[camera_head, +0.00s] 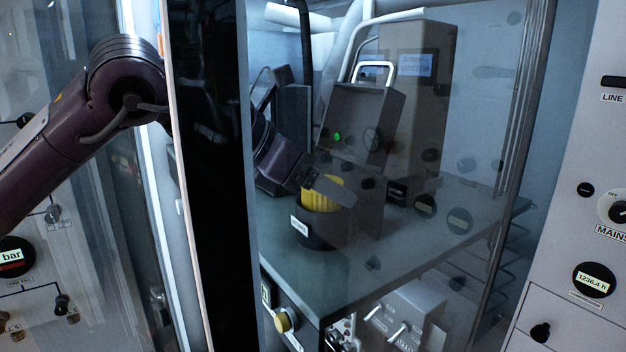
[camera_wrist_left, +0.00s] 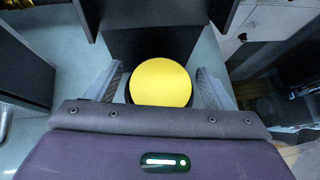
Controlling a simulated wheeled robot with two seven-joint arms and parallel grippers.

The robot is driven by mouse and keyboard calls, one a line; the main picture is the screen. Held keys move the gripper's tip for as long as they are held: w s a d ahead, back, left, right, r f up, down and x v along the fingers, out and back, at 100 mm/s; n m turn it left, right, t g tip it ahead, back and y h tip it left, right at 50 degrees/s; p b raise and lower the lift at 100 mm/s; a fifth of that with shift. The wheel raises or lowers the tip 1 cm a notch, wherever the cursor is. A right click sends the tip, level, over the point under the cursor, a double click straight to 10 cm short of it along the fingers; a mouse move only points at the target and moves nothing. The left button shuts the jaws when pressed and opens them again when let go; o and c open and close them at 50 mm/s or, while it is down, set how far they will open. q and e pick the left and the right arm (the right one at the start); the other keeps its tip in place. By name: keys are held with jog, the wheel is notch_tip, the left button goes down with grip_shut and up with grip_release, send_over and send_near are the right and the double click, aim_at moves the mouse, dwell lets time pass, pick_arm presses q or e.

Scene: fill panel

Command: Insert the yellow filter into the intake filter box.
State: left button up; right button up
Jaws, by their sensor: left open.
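The yellow filter (camera_head: 318,196) sits upright in a dark, labelled round holder, which I take to be the intake filter box (camera_head: 313,235), on the grey-green shelf. Its ribbed upper part stands above the dark rim. In the left wrist view, the filter's round flat top (camera_wrist_left: 160,81) lies between my finger pads. My left gripper (camera_head: 326,188) is open around the filter's top, with one finger crossing in front of it in the head view. The wrist view shows my left gripper (camera_wrist_left: 160,88) with a finger on each side. How deep the filter sits is hidden. My right gripper is not in view.
A grey handled unit with a green light (camera_head: 360,125) stands close behind the holder. A glass pane and dark door post (camera_head: 212,200) stand in front, with my left arm passing behind the post.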

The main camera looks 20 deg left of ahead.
pick_arm(q)
jog(key=shift+s+a+r, duration=0.1)
jog(key=shift+s+r, duration=0.1)
jog(key=shift+r, duration=0.05)
jog(key=v, duration=1.1)
jog(key=shift+a+b, duration=0.2)
jog(key=shift+b, duration=0.15)
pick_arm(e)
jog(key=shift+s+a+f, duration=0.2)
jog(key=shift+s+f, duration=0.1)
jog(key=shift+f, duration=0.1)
pick_arm(q)
jog(key=shift+s+r, duration=0.1)
